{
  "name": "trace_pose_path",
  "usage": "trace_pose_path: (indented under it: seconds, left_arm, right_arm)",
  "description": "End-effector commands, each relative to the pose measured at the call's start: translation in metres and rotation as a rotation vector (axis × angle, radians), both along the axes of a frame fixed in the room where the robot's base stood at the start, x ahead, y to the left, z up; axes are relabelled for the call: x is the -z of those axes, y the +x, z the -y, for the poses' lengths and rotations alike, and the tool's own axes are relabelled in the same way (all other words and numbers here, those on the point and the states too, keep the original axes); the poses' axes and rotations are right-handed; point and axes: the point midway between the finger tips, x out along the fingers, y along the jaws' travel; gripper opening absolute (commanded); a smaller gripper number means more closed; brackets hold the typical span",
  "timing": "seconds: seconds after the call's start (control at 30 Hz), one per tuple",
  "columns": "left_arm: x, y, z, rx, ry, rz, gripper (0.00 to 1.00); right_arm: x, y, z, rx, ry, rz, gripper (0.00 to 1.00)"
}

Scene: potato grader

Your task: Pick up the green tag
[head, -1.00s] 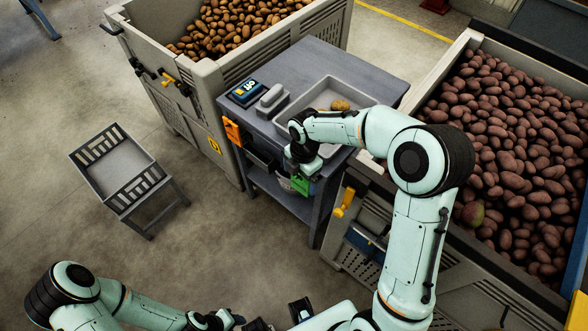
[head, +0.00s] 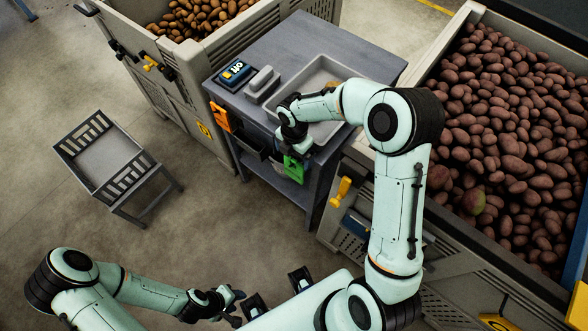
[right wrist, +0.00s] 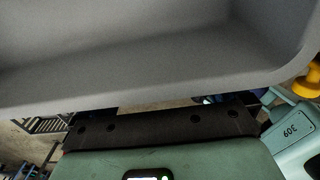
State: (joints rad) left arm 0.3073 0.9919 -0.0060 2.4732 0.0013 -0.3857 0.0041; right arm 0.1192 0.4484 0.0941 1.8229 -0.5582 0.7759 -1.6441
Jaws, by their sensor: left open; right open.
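The green tag (head: 294,169) hangs at the front side of the grey worktable (head: 345,47), below the table top near its right front corner. My right gripper (head: 294,143) is just above the tag in the head view. It is open, but its fingertips are hard to make out and I cannot tell whether they touch the tag. The right wrist view shows a grey tray wall (right wrist: 150,75) close up, with no tag visible. My left gripper (head: 238,306) is open and empty, low in the head view, far from the tag.
An orange tag (head: 219,117) hangs on the table's left front. A scale display (head: 235,72) and a grey tray (head: 318,75) are on top. A crate of red potatoes (head: 430,95) stands right, one of brown potatoes (head: 208,48) behind. A slatted stand (head: 103,160) is left; open floor lies between.

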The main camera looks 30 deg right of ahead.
Motion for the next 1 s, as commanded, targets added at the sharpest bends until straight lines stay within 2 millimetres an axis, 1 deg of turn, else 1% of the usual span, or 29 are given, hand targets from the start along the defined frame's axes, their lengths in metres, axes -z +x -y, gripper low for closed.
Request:
trace_pose_path:
  seconds: [0.3, 0.43, 0.63, 0.67, 0.7, 0.77, 0.8, 0.83, 1.0]
  left_arm:
    - [0.001, -0.001, 0.000, 0.000, 0.000, -0.001, 0.43]
    - [0.002, -0.001, 0.000, 0.000, 0.000, -0.001, 0.43]
    - [0.002, -0.001, 0.000, 0.000, 0.000, -0.001, 0.43]
    - [0.002, -0.001, 0.000, 0.000, 0.000, -0.001, 0.43]
    - [0.002, -0.001, 0.000, 0.000, 0.000, -0.001, 0.43]
    - [0.002, -0.001, 0.000, 0.000, 0.000, -0.001, 0.43]
    - [0.002, -0.001, 0.000, 0.000, 0.000, -0.001, 0.43]
    - [0.002, -0.001, 0.000, 0.000, 0.000, -0.001, 0.43]
    - [0.002, -0.001, 0.000, 0.000, 0.000, -0.001, 0.43]
  right_arm:
    - [0.044, 0.000, 0.000, 0.000, 0.000, -0.003, 1.00]
    - [0.051, 0.001, 0.000, 0.000, -0.001, -0.002, 1.00]
    - [0.051, 0.001, 0.000, 0.001, 0.000, -0.001, 1.00]
    - [0.051, 0.001, 0.000, 0.001, 0.000, -0.001, 0.90]
    - [0.051, 0.001, 0.000, 0.001, 0.000, -0.001, 0.77]
    - [0.051, 0.001, 0.000, 0.001, 0.000, -0.001, 0.58]
    - [0.051, 0.001, 0.000, 0.001, 0.000, -0.001, 0.45]
    - [0.051, 0.001, 0.000, 0.001, 0.000, -0.001, 0.40]
    - [0.051, 0.001, 0.000, 0.001, 0.000, -0.001, 0.40]
